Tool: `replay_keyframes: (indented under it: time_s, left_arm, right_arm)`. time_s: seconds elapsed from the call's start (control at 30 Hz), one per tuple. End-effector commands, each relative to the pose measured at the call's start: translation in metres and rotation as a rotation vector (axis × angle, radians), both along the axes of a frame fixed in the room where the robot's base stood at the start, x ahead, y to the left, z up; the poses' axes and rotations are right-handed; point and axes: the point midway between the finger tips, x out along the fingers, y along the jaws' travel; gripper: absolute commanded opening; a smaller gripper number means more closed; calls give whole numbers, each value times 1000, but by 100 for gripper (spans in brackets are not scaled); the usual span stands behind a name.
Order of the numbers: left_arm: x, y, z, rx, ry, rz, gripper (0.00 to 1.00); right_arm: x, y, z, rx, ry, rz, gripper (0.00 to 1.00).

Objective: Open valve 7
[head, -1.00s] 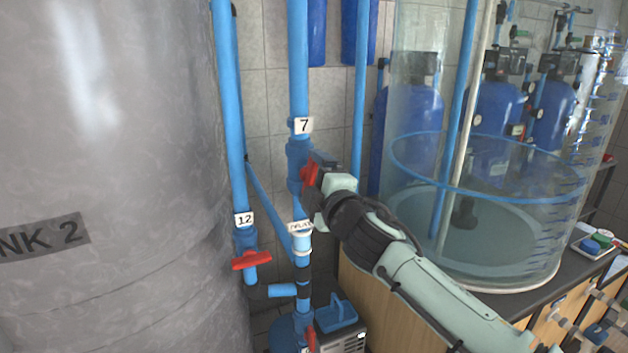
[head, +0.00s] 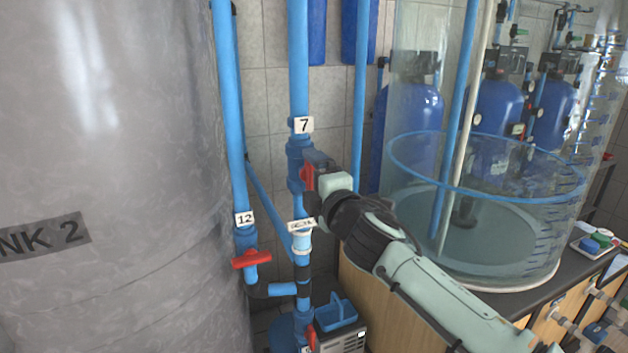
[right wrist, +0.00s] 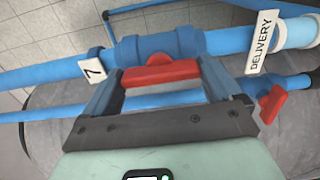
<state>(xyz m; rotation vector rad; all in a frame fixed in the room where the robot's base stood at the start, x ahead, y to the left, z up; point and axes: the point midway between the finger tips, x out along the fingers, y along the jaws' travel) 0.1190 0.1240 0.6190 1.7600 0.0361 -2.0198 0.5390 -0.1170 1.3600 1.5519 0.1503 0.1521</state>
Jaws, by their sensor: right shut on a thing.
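Valve 7 is on a vertical blue pipe with a white tag "7" (head: 304,125) in the middle of the head view. Its red handle (head: 307,179) shows just below the tag, partly covered by my right gripper (head: 314,182). In the right wrist view the red handle (right wrist: 160,73) spans between the two fingers of my right gripper (right wrist: 164,71), which is shut on it. There the handle runs roughly along the blue valve body (right wrist: 158,46). The "7" tag (right wrist: 92,67) sits left of it. My left gripper is out of view.
A "DELIVERY" tag (right wrist: 263,42) hangs beside the valve, with another red handle (right wrist: 270,104) near it. Valve 12's red handle (head: 251,260) is at lower left. A large grey tank (head: 110,160) fills the left; a clear tank (head: 480,265) stands right.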

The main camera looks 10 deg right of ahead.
Motion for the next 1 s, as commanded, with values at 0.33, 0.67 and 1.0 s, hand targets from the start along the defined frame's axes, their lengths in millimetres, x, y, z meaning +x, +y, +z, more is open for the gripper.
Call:
replay_keyframes:
  time_s: [0.33, 0.67, 1.0]
  left_arm:
    - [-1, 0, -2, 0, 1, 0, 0]
    - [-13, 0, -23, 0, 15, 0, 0]
    - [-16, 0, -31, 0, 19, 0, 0]
  right_arm:
    - [-4, -1, 0, -3, -2, -1, 100]
    - [-64, -13, -1, -4, -4, -1, 100]
    - [-122, -24, 0, -6, -2, -1, 100]
